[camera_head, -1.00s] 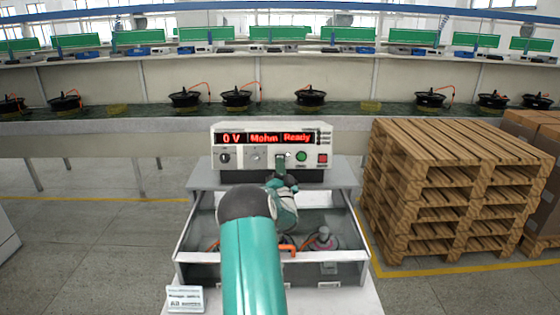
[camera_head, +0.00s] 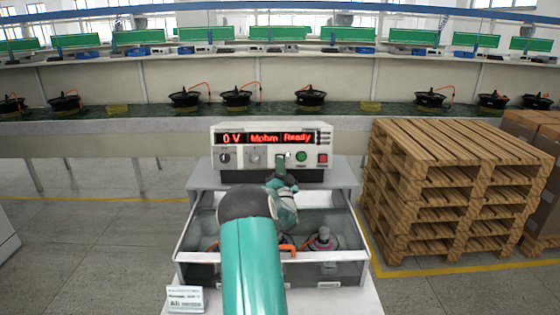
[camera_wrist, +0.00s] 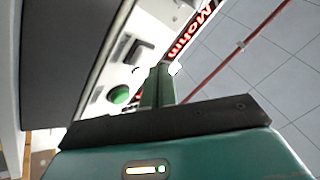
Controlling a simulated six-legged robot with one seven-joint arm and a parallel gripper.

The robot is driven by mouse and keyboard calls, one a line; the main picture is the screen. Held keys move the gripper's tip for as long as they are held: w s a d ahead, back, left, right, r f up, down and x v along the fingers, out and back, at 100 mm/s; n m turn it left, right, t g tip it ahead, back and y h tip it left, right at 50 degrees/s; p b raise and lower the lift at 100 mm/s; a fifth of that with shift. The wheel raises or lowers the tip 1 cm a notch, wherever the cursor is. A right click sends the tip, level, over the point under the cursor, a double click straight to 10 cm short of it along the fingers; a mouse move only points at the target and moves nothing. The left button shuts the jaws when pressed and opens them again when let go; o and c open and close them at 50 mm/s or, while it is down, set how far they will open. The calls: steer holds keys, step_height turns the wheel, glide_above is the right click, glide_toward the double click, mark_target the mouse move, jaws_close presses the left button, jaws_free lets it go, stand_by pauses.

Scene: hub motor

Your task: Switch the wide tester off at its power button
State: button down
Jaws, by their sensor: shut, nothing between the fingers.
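The wide tester (camera_head: 228,172) is a white box on a stand, its red display lit with "0 V", "Mohm" and "Ready". Below the display are two dials at left, a green button (camera_head: 301,156) and a red button (camera_head: 322,158) at right. My gripper (camera_head: 281,160) is shut and empty at the panel, between the dials and the green button, hiding a small part of it. In the wrist view my fingers (camera_wrist: 162,75) point at the panel beside the green button (camera_wrist: 119,94). I cannot tell which control is the power button, or whether the fingertips touch the panel.
A clear-walled tray (camera_head: 190,232) with a motor part and orange cable stands in front of the tester, under my arm. Wooden pallets (camera_head: 440,195) are stacked at right. A long bench (camera_head: 100,127) with several hub motors runs behind.

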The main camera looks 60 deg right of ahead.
steer(key=shift+w+d+f, duration=0.1)
steer(key=shift+w+d, duration=0.05)
steer(key=shift+d, duration=0.2)
steer(key=shift+w+d+f, duration=0.1)
steer(key=shift+w+d, duration=0.1)
steer(key=shift+d, duration=0.15)
stand_by(0.7)
stand_by(0.4)
steer(key=shift+s+a+r, duration=0.25)
steer(key=shift+s+a, duration=0.1)
steer(key=shift+a, duration=0.4)
steer(key=shift+s+a+r, duration=0.2)
steer(key=shift+s+a, duration=0.15)
steer(key=shift+a, duration=0.35)
steer(key=shift+s+a+r, duration=0.2)
steer(key=shift+s+a, duration=0.2)
steer(key=shift+a, duration=0.35)
steer(key=shift+s+a+r, duration=0.2)
steer(key=shift+s+a, duration=0.15)
steer(key=shift+a, duration=0.35)
steer(key=shift+a, duration=0.1)
steer(key=s+a+r, duration=0.1)
steer(key=s+a, duration=0.2)
steer(key=a, duration=0.3)
steer(key=shift+r, duration=0.3)
